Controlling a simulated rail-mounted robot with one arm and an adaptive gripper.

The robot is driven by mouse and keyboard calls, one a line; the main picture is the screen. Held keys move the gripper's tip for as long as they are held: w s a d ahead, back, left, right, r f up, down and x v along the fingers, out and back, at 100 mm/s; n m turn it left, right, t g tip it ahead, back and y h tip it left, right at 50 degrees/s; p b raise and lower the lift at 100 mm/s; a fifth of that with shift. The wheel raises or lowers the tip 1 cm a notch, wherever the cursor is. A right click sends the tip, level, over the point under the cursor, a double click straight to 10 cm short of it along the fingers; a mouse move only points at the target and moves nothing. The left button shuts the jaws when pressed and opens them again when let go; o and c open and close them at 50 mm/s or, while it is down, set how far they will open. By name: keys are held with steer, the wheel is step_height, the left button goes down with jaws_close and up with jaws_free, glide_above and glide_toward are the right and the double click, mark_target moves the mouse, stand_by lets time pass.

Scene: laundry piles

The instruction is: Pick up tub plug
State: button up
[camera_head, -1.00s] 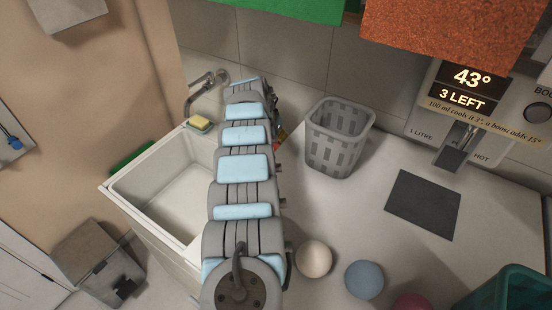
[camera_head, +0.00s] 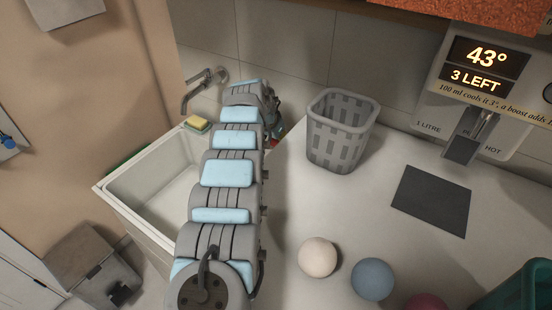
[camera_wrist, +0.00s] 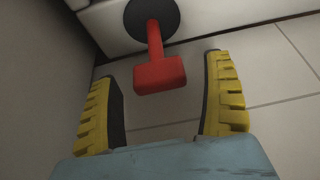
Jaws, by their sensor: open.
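The tub plug shows in the wrist view as a black disc (camera_wrist: 153,17) with a red stem and a red block-shaped handle (camera_wrist: 160,74). The disc lies against a white surface at the top of the picture, and the handle points toward my gripper. My gripper (camera_wrist: 161,72) is open, with one yellow-ridged finger on each side of the handle. Clear gaps show between the handle and both fingers. In the head view my arm hides most of the gripper, and only a small red patch shows beside its far end.
A grey basket (camera_head: 340,130), a dark mat (camera_head: 432,200) and coloured balls (camera_head: 318,257) are on the white counter to the right. Tiled floor or wall shows behind the plug.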

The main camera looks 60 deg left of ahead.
steer(key=c, duration=1.4)
steer(key=shift+o, duration=0.2)
steer(key=shift+r+p, duration=0.15)
steer(key=shift+p, duration=0.25)
